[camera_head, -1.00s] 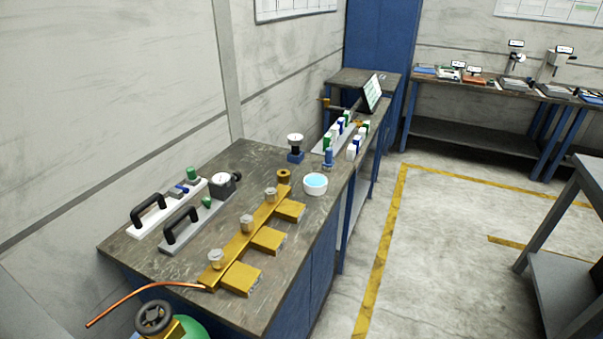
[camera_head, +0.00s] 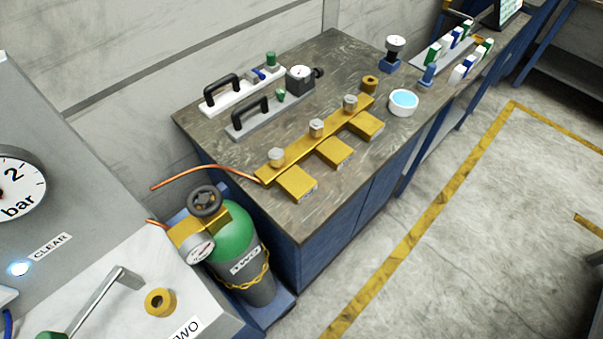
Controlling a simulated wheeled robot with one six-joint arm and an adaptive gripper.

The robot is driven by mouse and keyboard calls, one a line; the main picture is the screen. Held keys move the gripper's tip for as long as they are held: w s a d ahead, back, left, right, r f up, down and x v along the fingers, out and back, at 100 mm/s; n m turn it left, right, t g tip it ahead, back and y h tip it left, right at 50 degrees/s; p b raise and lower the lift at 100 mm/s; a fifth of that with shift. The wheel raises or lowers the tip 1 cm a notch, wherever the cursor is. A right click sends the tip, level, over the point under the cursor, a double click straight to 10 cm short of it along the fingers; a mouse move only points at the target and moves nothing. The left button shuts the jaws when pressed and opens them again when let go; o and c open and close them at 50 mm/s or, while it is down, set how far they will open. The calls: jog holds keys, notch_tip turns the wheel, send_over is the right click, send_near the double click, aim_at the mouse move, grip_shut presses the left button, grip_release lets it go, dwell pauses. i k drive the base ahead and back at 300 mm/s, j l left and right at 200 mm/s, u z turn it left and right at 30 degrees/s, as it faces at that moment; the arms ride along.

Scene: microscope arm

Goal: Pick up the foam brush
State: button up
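I cannot make out a foam brush for certain in the camera_head view. A white dish of blue liquid (camera_head: 403,102) stands near the right edge of the grey workbench (camera_head: 330,208). A small blue upright item (camera_head: 428,75) stands just behind and right of the dish; it is too small to tell what it is. My gripper is not in view.
A yellow manifold (camera_head: 316,140) with several blocks lies across the bench. Two plates with black handles (camera_head: 251,118) lie behind it. A green gas cylinder (camera_head: 235,233) stands at the bench's near end, beside a panel with a gauge (camera_head: 16,183). The floor at right is clear.

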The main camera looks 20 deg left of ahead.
aim_at(425, 83)
jog(key=i+l+u, duration=0.1)
jog(key=i+l, duration=1.35)
jog(key=i+l+u, duration=0.1)
jog(key=i+l, duration=0.1)
jog(key=l, duration=0.25)
jog(key=j+u, duration=0.05)
